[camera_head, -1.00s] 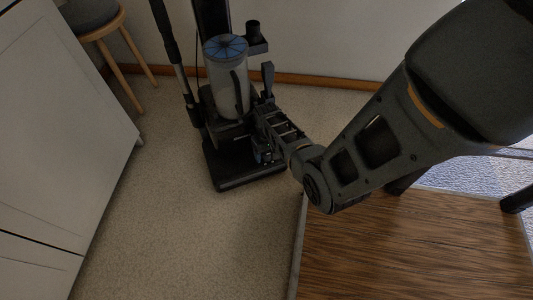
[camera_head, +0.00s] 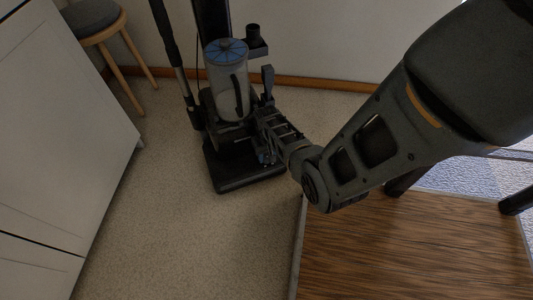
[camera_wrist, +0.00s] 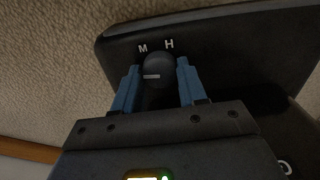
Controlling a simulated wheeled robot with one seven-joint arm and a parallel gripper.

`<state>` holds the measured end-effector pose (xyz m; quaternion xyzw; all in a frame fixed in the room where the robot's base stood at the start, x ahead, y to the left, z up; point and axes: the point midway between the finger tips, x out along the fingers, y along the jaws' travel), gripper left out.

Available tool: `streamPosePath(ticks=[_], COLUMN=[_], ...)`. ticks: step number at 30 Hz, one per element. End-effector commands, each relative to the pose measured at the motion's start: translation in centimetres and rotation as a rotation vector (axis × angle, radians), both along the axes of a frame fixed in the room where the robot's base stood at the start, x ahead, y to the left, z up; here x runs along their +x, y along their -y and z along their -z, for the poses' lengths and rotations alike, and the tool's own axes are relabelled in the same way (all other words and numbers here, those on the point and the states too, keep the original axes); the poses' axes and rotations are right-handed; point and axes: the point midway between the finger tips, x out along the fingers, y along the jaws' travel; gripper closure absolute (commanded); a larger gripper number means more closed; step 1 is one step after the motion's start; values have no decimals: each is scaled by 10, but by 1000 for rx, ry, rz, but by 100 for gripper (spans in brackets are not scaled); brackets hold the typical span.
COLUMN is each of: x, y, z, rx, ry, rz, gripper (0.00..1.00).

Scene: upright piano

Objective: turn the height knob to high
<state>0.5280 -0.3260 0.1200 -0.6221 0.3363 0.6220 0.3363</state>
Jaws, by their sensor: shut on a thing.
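The height knob (camera_wrist: 158,68) is a round dark knob on the black floor head of an upright vacuum cleaner (camera_head: 228,90). A white pointer line on the knob lies level and reaches toward the left. The letters M (camera_wrist: 143,48) and H (camera_wrist: 169,44) stand above the knob, and the pointer is turned away from H. My gripper (camera_wrist: 157,80) has its blue fingers on the left and right of the knob and is shut on it. The left finger hides the surface left of the knob. In the head view my gripper is at the vacuum's base (camera_head: 235,184), and the knob cannot be made out.
White cabinets (camera_head: 60,120) stand on the left, with a stool (camera_head: 95,22) behind them. A wooden surface (camera_head: 410,250) fills the lower right, under my arm. The wall is close behind the vacuum. Bare carpet (camera_head: 160,230) lies in front of it.

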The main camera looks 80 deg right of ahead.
Motion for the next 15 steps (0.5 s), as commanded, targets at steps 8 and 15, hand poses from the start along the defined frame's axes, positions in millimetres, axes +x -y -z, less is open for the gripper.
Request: streamPosePath(ticks=[8,15], x=[0,0], y=[0,0], z=[0,0], rx=[-1,0], ry=[-1,0], rz=[138,139], gripper=[89,89])
